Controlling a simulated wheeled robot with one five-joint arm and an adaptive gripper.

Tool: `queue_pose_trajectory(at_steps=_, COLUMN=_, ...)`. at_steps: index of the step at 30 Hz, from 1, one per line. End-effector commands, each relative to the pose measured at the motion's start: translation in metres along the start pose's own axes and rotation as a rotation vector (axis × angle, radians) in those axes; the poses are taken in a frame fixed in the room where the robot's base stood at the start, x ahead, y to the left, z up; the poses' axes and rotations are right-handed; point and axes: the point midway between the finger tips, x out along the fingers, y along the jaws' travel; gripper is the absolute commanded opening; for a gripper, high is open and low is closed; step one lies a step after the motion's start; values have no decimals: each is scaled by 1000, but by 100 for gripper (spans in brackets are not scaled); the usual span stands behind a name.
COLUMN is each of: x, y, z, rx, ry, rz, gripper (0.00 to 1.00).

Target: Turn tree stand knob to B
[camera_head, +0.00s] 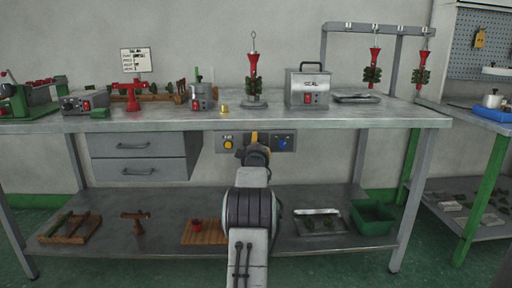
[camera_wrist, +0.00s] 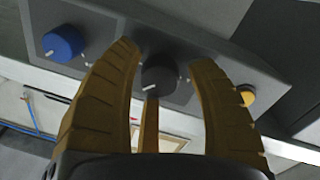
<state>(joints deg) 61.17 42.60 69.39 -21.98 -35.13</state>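A grey control panel (camera_head: 295,136) hangs under the workbench's front edge. It carries a yellow knob (camera_head: 228,143) on the left and a blue knob (camera_head: 283,142) on the right. In the wrist view, the panel appears turned over, with the blue knob (camera_wrist: 63,43) left, a dark grey knob (camera_wrist: 158,75) in the middle and the yellow knob (camera_wrist: 246,95) right. A light pointer mark shows on the dark knob. My gripper (camera_wrist: 165,62) is open, with yellow fingers spread on either side of the dark knob. In the head view, my gripper (camera_head: 256,138) hides that knob. Knob letters are not readable.
A red and green wax tree (camera_head: 253,68) stands on a round base above the panel. A SEAL box (camera_head: 307,90) is right of it. A drawer unit (camera_head: 138,158) hangs left of the panel. The lower shelf holds a green bin (camera_head: 372,218) and trays.

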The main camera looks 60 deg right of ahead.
Motion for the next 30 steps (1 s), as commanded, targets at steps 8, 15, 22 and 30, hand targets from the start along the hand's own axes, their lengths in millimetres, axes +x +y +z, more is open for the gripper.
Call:
queue_pose_trajectory(at_steps=8, x=0, y=0, z=0, rx=0, ry=0, rz=0, gripper=25)
queue_pose_trajectory(at_steps=15, x=0, y=0, z=0, rx=0, ry=-1, rz=0, gripper=3)
queue_pose_trajectory(at_steps=22, x=0, y=0, z=0, rx=16, ry=-1, rz=-1, gripper=0)
queue_pose_trajectory(at_steps=30, x=0, y=0, z=0, rx=149, ry=-10, rz=-6, gripper=0)
